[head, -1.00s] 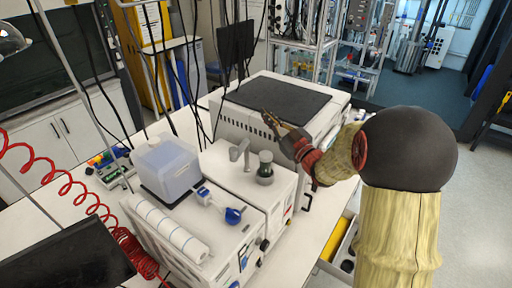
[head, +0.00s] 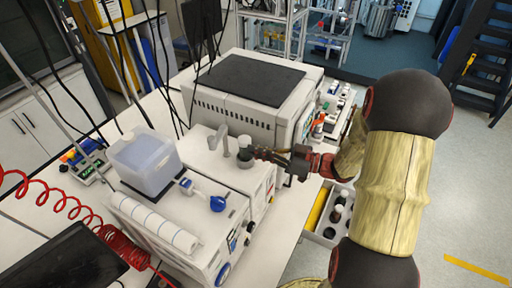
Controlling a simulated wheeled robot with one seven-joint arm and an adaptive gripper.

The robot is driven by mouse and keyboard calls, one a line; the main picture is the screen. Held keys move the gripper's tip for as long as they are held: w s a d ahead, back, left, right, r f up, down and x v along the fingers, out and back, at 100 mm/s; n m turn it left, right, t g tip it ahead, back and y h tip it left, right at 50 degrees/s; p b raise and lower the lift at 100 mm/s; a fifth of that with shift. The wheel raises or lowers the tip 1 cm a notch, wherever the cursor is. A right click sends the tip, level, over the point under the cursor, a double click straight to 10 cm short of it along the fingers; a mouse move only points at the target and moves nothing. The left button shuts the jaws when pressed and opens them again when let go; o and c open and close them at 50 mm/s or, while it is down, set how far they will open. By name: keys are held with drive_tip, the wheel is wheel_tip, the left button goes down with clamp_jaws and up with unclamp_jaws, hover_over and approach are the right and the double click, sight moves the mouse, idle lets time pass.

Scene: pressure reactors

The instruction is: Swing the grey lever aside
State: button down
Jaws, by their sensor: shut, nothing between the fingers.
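The grey lever (head: 222,138) stands up from the top of a white instrument (head: 205,160), its bent arm at the upper end. A small container with a pale top and dark lower part (head: 244,146) sits just to the right of the lever. My gripper (head: 258,153) is shut, with its tips at the right side of this container, which lies between it and the lever. I cannot tell whether the tips touch the container. My gripper appears apart from the lever.
A larger white machine with a dark mat (head: 262,80) stands behind. A translucent tub (head: 145,160), a blue-and-white tool (head: 205,196) and a white roll (head: 152,222) are at left and front. Black cables hang at the left. A drawer of bottles (head: 335,212) is at right.

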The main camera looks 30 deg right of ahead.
sight(214, 143)
drive_tip(key=p+x, duration=0.2)
drive_tip(key=x, duration=0.8)
drive_tip(key=shift+w+a, duration=0.2)
drive_tip(key=shift+a, duration=0.1)
drive_tip(key=shift+w+a, duration=0.3)
drive_tip(key=shift+a, duration=0.4)
drive_tip(key=shift+d, duration=0.1)
drive_tip(key=shift+f, duration=0.1)
